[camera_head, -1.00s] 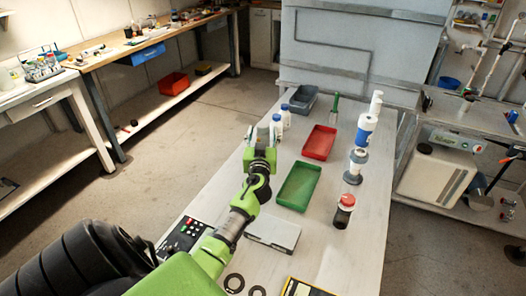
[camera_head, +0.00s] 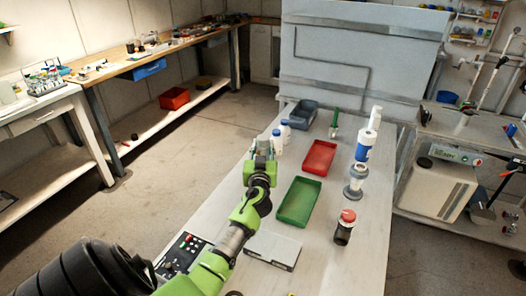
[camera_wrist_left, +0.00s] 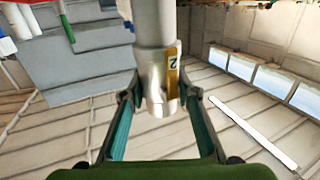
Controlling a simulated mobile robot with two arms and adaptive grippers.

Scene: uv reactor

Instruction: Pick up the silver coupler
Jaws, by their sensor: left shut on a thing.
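A silver cylinder with a yellow label marked 2, seemingly the silver coupler (camera_wrist_left: 158,75), stands between the two teal-padded fingers of my left gripper (camera_wrist_left: 160,98) in the left wrist view. The fingers are shut on its lower part, and its top runs out of the frame. In the head view my left gripper (camera_head: 262,147) is over the left side of the bench, beside the white bottles. The coupler cannot be made out clearly there. My right gripper is not in view.
White bottles with blue caps (camera_head: 285,131) stand just beyond my left gripper. A red tray (camera_head: 320,158), a green tray (camera_head: 299,202) and a grey bin (camera_head: 303,116) are on the bench. A blue-and-white bottle (camera_head: 365,147) and a red-capped jar (camera_head: 345,226) stand on the right.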

